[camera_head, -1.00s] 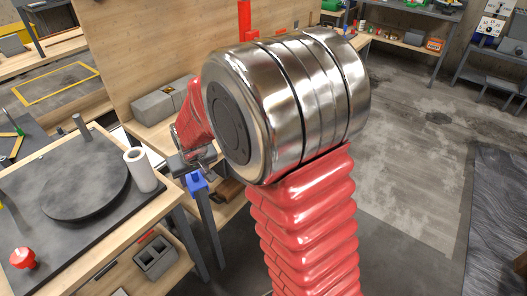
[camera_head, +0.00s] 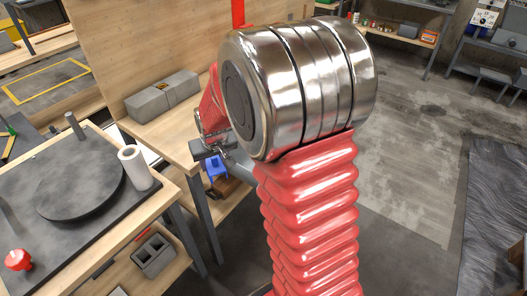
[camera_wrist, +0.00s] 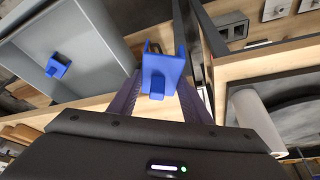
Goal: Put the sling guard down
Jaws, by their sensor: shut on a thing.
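The sling guard is a small blue channel-shaped piece (camera_wrist: 162,72) between the two dark fingers of my gripper (camera_wrist: 158,92) in the wrist view. The gripper is shut on it. In the head view the blue guard (camera_head: 215,168) hangs below my gripper (camera_head: 211,148), near the front edge of the wooden bench. My arm hides part of that area. A second blue piece (camera_wrist: 57,66) of similar look lies in a grey tray (camera_wrist: 112,62) at the left of the wrist view.
A white roll (camera_head: 135,168) and a dark round turntable (camera_head: 80,187) are on the left table. The white roll also shows in the wrist view (camera_wrist: 258,118). Open floor (camera_head: 410,160) lies to the right.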

